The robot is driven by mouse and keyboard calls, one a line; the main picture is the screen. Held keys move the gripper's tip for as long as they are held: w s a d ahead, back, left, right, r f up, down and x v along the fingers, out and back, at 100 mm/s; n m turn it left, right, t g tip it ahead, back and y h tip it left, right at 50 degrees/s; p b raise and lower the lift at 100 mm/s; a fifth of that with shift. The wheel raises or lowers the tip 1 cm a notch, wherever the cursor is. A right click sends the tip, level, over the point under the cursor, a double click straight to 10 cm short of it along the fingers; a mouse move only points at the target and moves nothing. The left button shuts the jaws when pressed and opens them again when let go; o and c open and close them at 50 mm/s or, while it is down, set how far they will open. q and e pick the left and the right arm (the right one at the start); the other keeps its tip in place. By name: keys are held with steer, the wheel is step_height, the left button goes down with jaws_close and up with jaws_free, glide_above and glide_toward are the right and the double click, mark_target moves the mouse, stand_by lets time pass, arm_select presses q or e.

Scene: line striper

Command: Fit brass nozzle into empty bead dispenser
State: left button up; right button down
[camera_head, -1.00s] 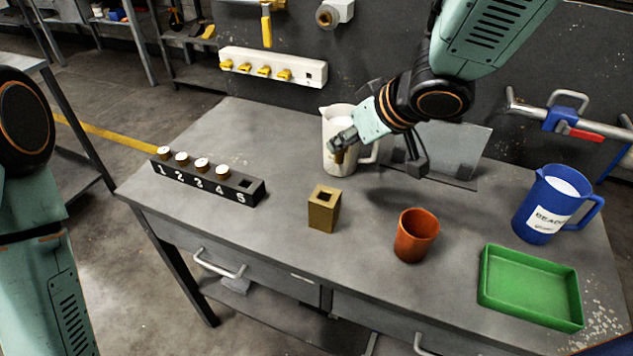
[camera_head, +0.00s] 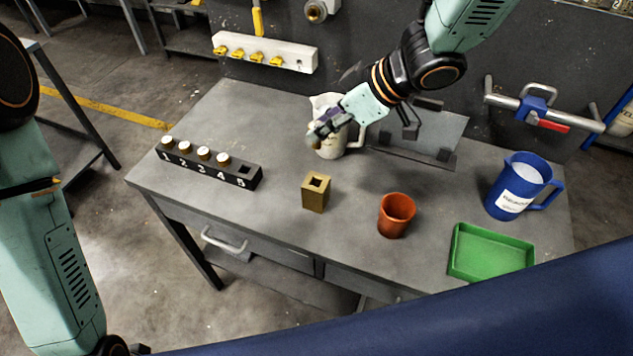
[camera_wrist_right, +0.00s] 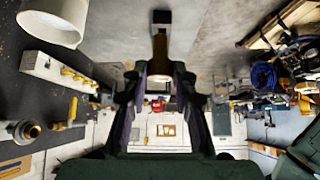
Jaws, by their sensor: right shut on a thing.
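My right gripper (camera_head: 318,135) is shut on a small brass-coloured piece, likely the brass nozzle (camera_wrist_right: 160,62); its shape is hard to make out. It is held above the table, in front of the white pitcher (camera_head: 327,108). A white strip (camera_head: 290,54) at the table's back holds several yellow pieces and has one bare hole at its right end. A dark rack (camera_head: 234,174) numbered 1 to 5 holds several white-capped pieces; slot 5 is empty. A brass-coloured block (camera_head: 315,195) with a square hole in its top stands upright below my gripper. I cannot tell which is the dispenser. My left gripper is out of view.
An orange cup (camera_head: 396,216), a green tray (camera_head: 490,258) and a labelled blue pitcher (camera_head: 516,190) stand on the right. A grey panel (camera_head: 440,137) stands behind. A large dark blue surface (camera_head: 450,315) covers the lower right. Table between rack and block is clear.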

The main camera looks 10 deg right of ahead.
step_height(320, 180, down, 10)
steer(key=b, duration=0.3)
steer(key=shift+s+a+r, duration=0.15)
steer(key=shift+r, duration=0.05)
steer(key=shift+w+f, duration=0.15)
steer(key=shift+w, duration=0.05)
steer(key=shift+f, duration=0.1)
steer(key=shift+s+f, duration=0.2)
steer(key=shift+f, duration=0.05)
